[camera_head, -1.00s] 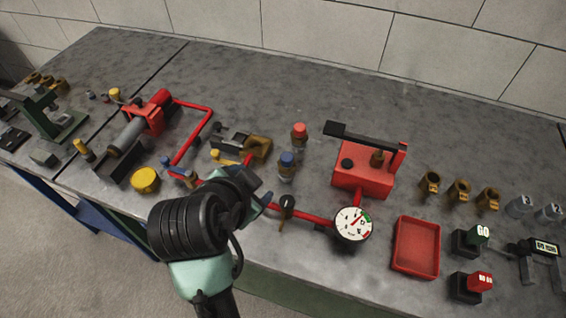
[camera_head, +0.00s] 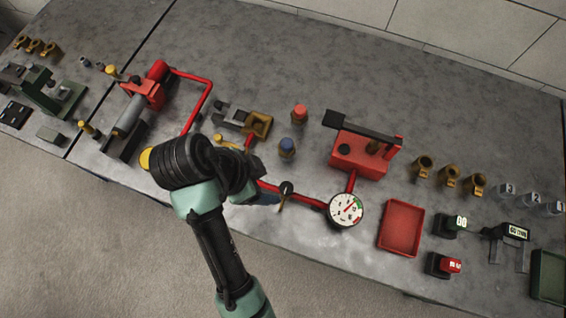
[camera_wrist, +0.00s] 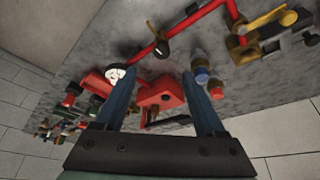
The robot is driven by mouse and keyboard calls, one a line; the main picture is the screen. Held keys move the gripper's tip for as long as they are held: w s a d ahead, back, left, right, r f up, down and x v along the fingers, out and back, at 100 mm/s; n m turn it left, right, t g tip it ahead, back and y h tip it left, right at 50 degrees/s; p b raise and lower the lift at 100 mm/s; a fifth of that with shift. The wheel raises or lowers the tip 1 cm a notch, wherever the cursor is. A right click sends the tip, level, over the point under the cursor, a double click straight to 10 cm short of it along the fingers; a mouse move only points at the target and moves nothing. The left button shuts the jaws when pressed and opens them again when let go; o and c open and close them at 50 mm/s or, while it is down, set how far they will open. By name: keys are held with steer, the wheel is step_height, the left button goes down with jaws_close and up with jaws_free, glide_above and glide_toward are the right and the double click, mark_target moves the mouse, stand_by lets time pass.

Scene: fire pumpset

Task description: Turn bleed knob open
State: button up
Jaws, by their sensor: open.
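A small dark round knob (camera_head: 286,188) with a thin brass-coloured stem sits on the red pipe, left of the white dial gauge (camera_head: 346,210). I cannot tell for sure that it is the bleed knob. The dark knob also shows in the wrist view (camera_wrist: 161,47), as does the gauge (camera_wrist: 116,72). My gripper (camera_head: 264,194) is just left of this knob in the head view, partly hidden behind my wrist. In the wrist view its two blue fingers (camera_wrist: 160,76) are apart with nothing held between them. The knob appears beyond the fingertips, not between them.
A red hand pump (camera_head: 360,152) with a black lever stands behind the gauge. Blue-capped (camera_head: 287,147) and red-capped (camera_head: 299,114) bottles stand behind the pipe. A red tray (camera_head: 401,228) lies right of the gauge. The bench's back strip is clear.

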mark_target(286, 188)
steer(key=x, duration=1)
steer(key=shift+w+f, duration=0.25)
steer(key=shift+f, duration=0.05)
jaws_close()
